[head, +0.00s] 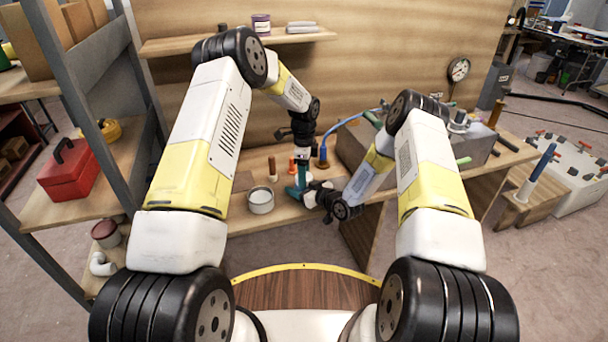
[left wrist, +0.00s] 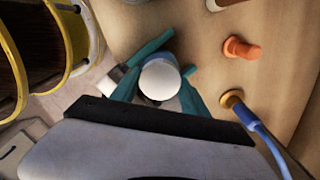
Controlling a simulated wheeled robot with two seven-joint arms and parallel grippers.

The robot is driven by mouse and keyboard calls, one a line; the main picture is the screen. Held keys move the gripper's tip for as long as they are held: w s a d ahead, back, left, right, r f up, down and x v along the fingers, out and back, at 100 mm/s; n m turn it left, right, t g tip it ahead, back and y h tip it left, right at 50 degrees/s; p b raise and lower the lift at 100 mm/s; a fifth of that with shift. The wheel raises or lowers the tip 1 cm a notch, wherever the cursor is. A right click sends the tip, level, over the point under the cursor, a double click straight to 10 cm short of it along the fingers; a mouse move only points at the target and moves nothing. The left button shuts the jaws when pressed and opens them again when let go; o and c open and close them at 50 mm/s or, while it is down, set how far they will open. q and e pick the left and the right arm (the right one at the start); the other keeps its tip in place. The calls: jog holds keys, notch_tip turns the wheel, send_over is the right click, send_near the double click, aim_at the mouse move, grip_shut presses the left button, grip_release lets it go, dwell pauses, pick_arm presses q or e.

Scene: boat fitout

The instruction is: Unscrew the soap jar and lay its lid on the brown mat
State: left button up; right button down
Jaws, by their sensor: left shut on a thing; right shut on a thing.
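The soap jar shows in the left wrist view as a round white lid (left wrist: 160,81) with a bluish edge of the jar (left wrist: 168,58) behind it. My left gripper (left wrist: 160,92) has its teal fingers on either side of the lid and is shut on it. In the head view my left gripper (head: 301,180) points down over the bench, and the jar is mostly hidden there. My right gripper (head: 299,192) reaches in low from the right and is shut at the jar's body, below the left one.
An open pale tin (head: 261,201) stands left of the grippers on the bench. An orange peg (left wrist: 241,48) and a blue-hosed fitting (left wrist: 232,99) stand close by. A grey box (head: 365,145) stands to the right. A red toolbox (head: 70,172) is on the left shelf.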

pick_arm(q)
jog(key=o, duration=1.6)
jog(key=shift+c, duration=0.2)
jog(key=shift+r, duration=0.1)
notch_tip(320, 180, up, 4)
jog(key=shift+r, duration=0.2)
jog(key=shift+c, duration=0.4)
jog(key=shift+s+r+m, duration=0.15)
jog(key=shift+r+m, duration=0.6)
jog(key=shift+m, duration=0.15)
jog(key=shift+r+m, duration=0.7)
jog(key=shift+m, duration=0.1)
notch_tip(320, 180, down, 8)
jog(key=shift+r, duration=0.25)
